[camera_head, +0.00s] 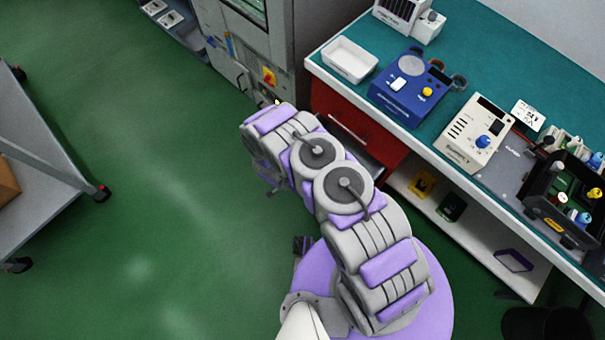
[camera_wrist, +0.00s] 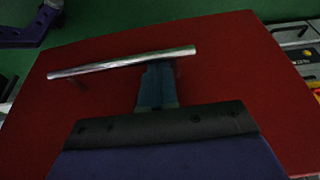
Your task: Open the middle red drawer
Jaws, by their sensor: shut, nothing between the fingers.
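The red drawer unit (camera_head: 335,108) stands under the left end of the bench, partly hidden behind my arm. A pale handle (camera_head: 348,128) shows on it, with a grey strip (camera_head: 368,163) lower down. In the wrist view a red drawer front (camera_wrist: 225,70) fills most of the picture, with a silver bar handle (camera_wrist: 120,62) across it. My gripper (camera_wrist: 157,70) is shut and empty, its blue fingertips close by the right part of the bar. I cannot tell whether they touch it, nor which drawer this is. The head view hides the fingertips.
The bench (camera_head: 465,65) holds a white tray (camera_head: 349,60), a blue device (camera_head: 408,88), a beige device (camera_head: 474,133) and a black crate (camera_head: 560,215). A grey cabinet (camera_head: 250,45) stands beside the drawers. A cart (camera_head: 45,185) is at left; green floor between is clear.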

